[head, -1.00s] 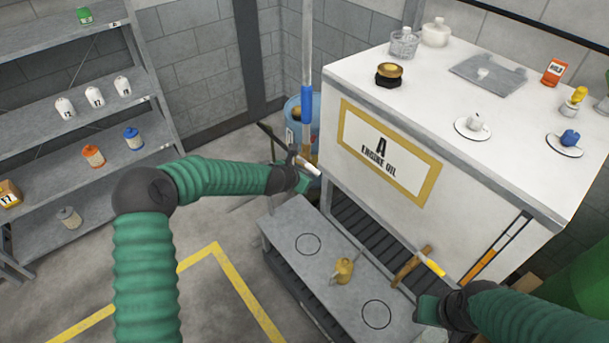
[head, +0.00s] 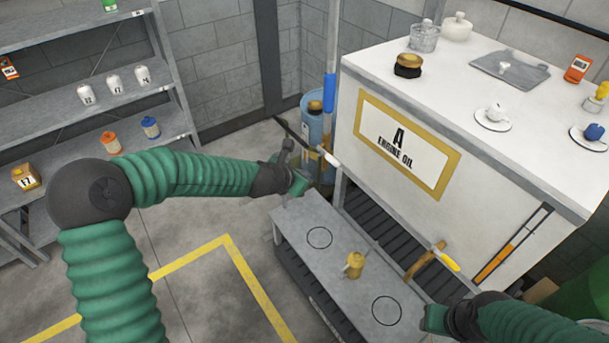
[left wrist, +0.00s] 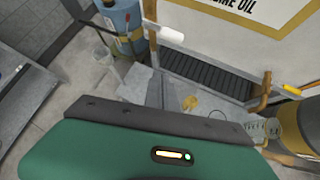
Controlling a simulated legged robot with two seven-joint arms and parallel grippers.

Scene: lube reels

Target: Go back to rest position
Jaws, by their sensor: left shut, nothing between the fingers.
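My left gripper (head: 300,182) hangs in the air near the far left corner of the low grey bench, beside the blue barrel (head: 318,130). It is shut and holds nothing. In the left wrist view its green housing fills the lower part, with the bench (left wrist: 140,80) beyond. My right gripper (head: 434,318) is at the bench's near right end; its fingers are too unclear to judge.
The bench (head: 290,222) carries a small brass piece (head: 354,264) and two drawn circles. The white engine oil cabinet (head: 480,190) stands behind it. A grey shelf (head: 60,115) with bottles is at left. Floor with yellow lines (head: 250,280) is open between.

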